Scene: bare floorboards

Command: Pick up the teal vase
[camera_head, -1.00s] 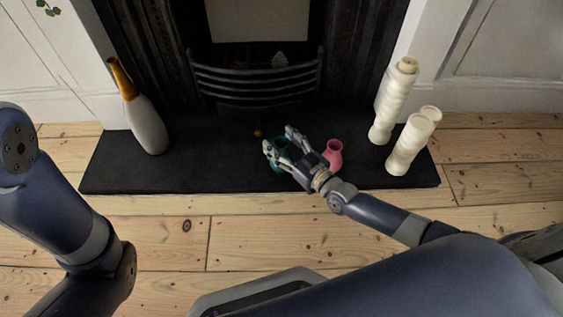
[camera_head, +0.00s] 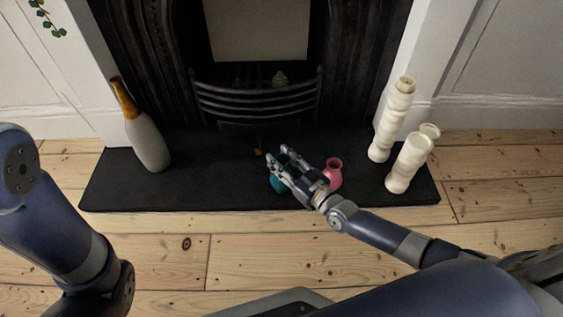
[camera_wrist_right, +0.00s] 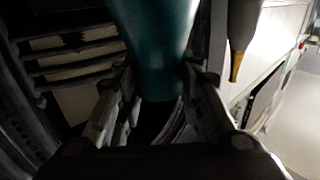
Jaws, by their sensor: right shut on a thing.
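The teal vase (camera_head: 277,184) is at the middle of the dark hearth, partly hidden behind my right gripper. My right gripper (camera_head: 283,158) reaches in from the right and is shut on the vase. In the right wrist view the teal vase (camera_wrist_right: 158,45) fills the upper middle, between the two fingers of the gripper (camera_wrist_right: 158,90). I cannot tell whether the vase's base touches the hearth. My left arm shows at the left of the head view, but its gripper is out of view.
A pink vase (camera_head: 333,172) stands just right of my right gripper. Cream candlestick-like pieces (camera_head: 393,120) stand at the hearth's right. A grey bottle with an orange neck (camera_head: 147,142) is at the left, and the fireplace grate (camera_head: 258,98) is behind. The hearth (camera_head: 210,180) is clear at centre left.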

